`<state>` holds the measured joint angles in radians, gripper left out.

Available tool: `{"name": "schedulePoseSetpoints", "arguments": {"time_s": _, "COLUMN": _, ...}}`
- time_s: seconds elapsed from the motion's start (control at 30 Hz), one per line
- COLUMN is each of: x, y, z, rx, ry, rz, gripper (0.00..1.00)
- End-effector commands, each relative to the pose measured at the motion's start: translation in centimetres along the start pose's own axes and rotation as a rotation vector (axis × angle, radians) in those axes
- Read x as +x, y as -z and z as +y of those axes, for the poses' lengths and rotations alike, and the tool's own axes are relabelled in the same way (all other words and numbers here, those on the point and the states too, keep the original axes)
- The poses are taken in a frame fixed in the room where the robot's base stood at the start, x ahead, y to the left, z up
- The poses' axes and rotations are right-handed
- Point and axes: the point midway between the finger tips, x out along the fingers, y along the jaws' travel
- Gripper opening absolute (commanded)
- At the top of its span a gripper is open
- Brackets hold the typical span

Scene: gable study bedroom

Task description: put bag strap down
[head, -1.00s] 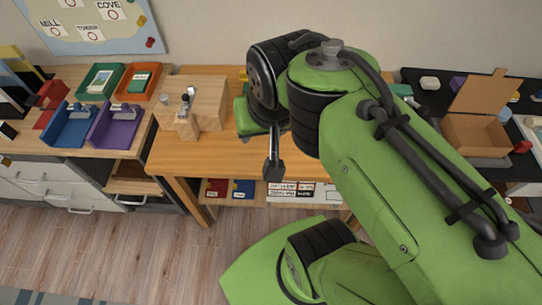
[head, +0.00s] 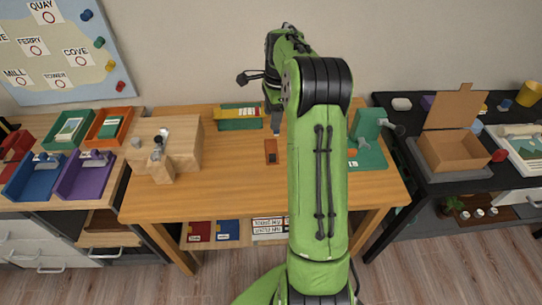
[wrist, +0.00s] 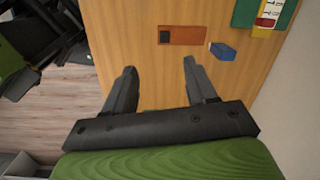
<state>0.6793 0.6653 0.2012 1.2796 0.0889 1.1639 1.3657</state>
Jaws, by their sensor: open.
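I cannot make out a bag or a strap in either view. The orange-brown piece also shows in the head view (head: 271,152), left of my arm. My fingers cannot be made out clearly in the head view, where my green arm hides part of the table.
The wooden table (head: 215,185) has free room at its front. A wooden block stand (head: 180,150) is left, a green-and-yellow item (head: 240,117) at the back, a green fixture (head: 368,135) right. An open cardboard box (head: 450,150) stands on the black table. Trays (head: 85,175) are far left.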

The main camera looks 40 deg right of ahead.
Motion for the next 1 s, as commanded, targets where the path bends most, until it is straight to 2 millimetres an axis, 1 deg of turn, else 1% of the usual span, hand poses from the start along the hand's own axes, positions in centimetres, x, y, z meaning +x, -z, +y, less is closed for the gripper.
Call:
{"name": "schedulePoseSetpoints", "arguments": {"time_s": 0.03, "x": 1.9, "y": 1.6, "z": -0.6, "rx": 0.087, "ry": -0.016, "rz": -0.017, "gripper": 0.56}}
{"name": "schedulePoseSetpoints", "arguments": {"time_s": 0.1, "x": 3.1, "y": 2.8, "z": -1.1, "rx": 0.168, "ry": -0.026, "rz": -0.029, "gripper": 0.56}}
{"name": "schedulePoseSetpoints", "arguments": {"time_s": 0.17, "x": 3.8, "y": 3.2, "z": -1.3, "rx": 0.2, "ry": -0.031, "rz": -0.034, "gripper": 0.56}}
{"name": "schedulePoseSetpoints", "arguments": {"time_s": 0.27, "x": 5.4, "y": 3.2, "z": -1.2, "rx": 0.208, "ry": -0.035, "rz": -0.034, "gripper": 0.56}}
{"name": "schedulePoseSetpoints", "arguments": {"time_s": 0.4, "x": 9.1, "y": 3.0, "z": -1.1, "rx": 0.206, "ry": -0.035, "rz": -0.033, "gripper": 0.56}}
{"name": "schedulePoseSetpoints", "arguments": {"time_s": 0.53, "x": 12.2, "y": 2.9, "z": -1.0, "rx": 0.204, "ry": -0.034, "rz": -0.033, "gripper": 0.56}}
{"name": "schedulePoseSetpoints", "arguments": {"time_s": 0.6, "x": 13.4, "y": 2.8, "z": -1.0, "rx": 0.204, "ry": -0.034, "rz": -0.033, "gripper": 0.56}}
{"name": "schedulePoseSetpoints", "arguments": {"time_s": 0.77, "x": 14.7, "y": 2.7, "z": -1.0, "rx": 0.203, "ry": -0.032, "rz": -0.033, "gripper": 0.56}}
{"name": "schedulePoseSetpoints", "arguments": {"time_s": 0.87, "x": 16.2, "y": 2.6, "z": -0.9, "rx": 0.202, "ry": -0.034, "rz": -0.033, "gripper": 0.56}}
{"name": "schedulePoseSetpoints", "arguments": {"time_s": 1.0, "x": 19.0, "y": 2.5, "z": -0.9, "rx": 0.202, "ry": -0.034, "rz": -0.032, "gripper": 0.56}}
